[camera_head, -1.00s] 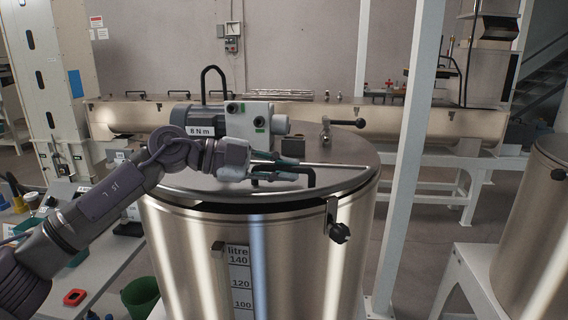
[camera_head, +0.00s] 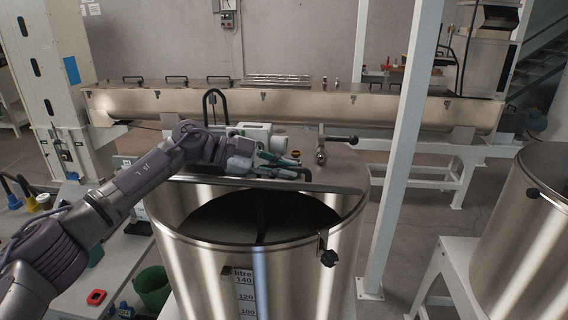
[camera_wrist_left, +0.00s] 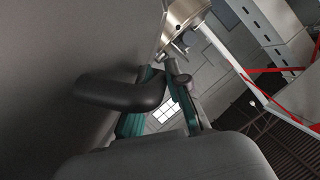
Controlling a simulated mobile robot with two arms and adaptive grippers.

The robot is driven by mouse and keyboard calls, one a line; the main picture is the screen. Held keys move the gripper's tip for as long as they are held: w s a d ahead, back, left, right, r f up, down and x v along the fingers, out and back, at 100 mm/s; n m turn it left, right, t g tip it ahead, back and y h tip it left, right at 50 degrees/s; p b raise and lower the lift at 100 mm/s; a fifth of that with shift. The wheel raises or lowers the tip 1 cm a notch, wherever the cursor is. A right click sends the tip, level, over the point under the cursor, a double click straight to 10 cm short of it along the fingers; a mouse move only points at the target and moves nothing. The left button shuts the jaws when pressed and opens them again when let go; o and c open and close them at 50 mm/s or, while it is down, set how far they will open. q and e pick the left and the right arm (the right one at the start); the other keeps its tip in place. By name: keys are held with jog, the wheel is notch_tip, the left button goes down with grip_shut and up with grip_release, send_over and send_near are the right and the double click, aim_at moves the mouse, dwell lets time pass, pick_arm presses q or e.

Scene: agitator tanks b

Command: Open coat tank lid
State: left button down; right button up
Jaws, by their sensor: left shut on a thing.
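The steel coat tank (camera_head: 290,270) stands at the centre of the head view, with a litre scale on its front. Its lid (camera_head: 330,188) is tilted up at the front edge, and the dark opening (camera_head: 258,215) of the tank shows beneath it. My left gripper (camera_head: 284,169) is shut on the black lid handle (camera_head: 304,172). In the left wrist view the handle (camera_wrist_left: 125,90) passes between the green-padded fingers. A black-knobbed clamp (camera_head: 328,257) hangs on the tank's front right rim. My right gripper is not in view.
A white post (camera_head: 400,150) rises just right of the tank. Another steel tank (camera_head: 520,240) stands further right. A long steel trough (camera_head: 290,105) lies behind. A bench (camera_head: 70,280) with a green bucket (camera_head: 152,288) nearby is at left.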

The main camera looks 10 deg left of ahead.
pick_arm(q)
jog(key=shift+w+r, duration=0.1)
jog(key=shift+r, duration=0.1)
jog(key=c, duration=1.4)
grip_release()
jog(key=shift+f, duration=0.15)
jog(key=shift+a, duration=0.15)
jog(key=v, duration=1.1)
jog(key=shift+a, duration=0.35)
